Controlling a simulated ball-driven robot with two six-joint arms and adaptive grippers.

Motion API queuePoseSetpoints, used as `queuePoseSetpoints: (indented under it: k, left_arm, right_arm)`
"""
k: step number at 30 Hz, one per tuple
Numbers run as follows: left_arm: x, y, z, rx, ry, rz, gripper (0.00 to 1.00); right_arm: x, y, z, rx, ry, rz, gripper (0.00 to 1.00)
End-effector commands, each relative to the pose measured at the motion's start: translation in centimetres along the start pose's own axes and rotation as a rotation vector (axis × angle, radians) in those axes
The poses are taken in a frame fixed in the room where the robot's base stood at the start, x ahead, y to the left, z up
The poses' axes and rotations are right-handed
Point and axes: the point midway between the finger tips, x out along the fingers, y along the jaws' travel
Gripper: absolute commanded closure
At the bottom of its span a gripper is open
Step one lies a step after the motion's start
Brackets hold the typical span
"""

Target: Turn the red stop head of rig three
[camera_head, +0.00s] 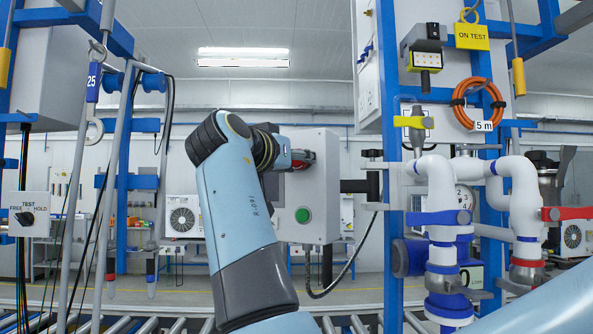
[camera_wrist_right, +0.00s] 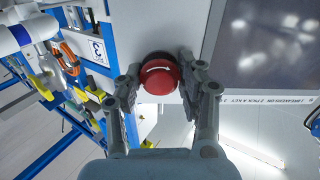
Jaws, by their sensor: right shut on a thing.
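The red stop head (camera_wrist_right: 160,76) is a round knob on the face of a grey control box (camera_head: 318,188). In the right wrist view my right gripper (camera_wrist_right: 160,84) has one finger on each side of it and is shut on it. In the head view my right gripper (camera_head: 298,158) is at the upper left of the box, and only a little red shows there. A green button (camera_head: 302,215) sits lower on the same face. My left gripper is not in view.
White pipes with a blue lever (camera_head: 438,218) and a red lever (camera_head: 568,213) stand right of the box. A black cable (camera_head: 345,272) hangs below it. A FREE/TEST/HOLD sign (camera_head: 28,214) is at far left. Rollers (camera_head: 165,325) run along the bottom.

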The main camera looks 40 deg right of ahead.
Motion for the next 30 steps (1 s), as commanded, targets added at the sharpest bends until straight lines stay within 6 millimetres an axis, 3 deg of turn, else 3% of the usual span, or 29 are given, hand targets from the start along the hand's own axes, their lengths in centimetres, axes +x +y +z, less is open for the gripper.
queuePoseSetpoints:
  k: [3, 12, 21, 30]
  left_arm:
    - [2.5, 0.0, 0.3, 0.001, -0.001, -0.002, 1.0]
    - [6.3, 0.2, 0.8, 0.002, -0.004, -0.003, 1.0]
    - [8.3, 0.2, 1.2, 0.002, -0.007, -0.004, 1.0]
    - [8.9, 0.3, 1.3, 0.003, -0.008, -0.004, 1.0]
  right_arm:
    - [0.0, 0.0, 0.6, 0.085, 0.002, 0.0, 0.95]
    - [0.0, -0.1, 0.5, 0.311, 0.001, 0.0, 0.95]
    - [0.0, 0.0, 0.2, 0.471, 0.001, 0.0, 0.95]
    - [0.0, 0.0, 0.0, 0.526, 0.001, -0.001, 0.95]
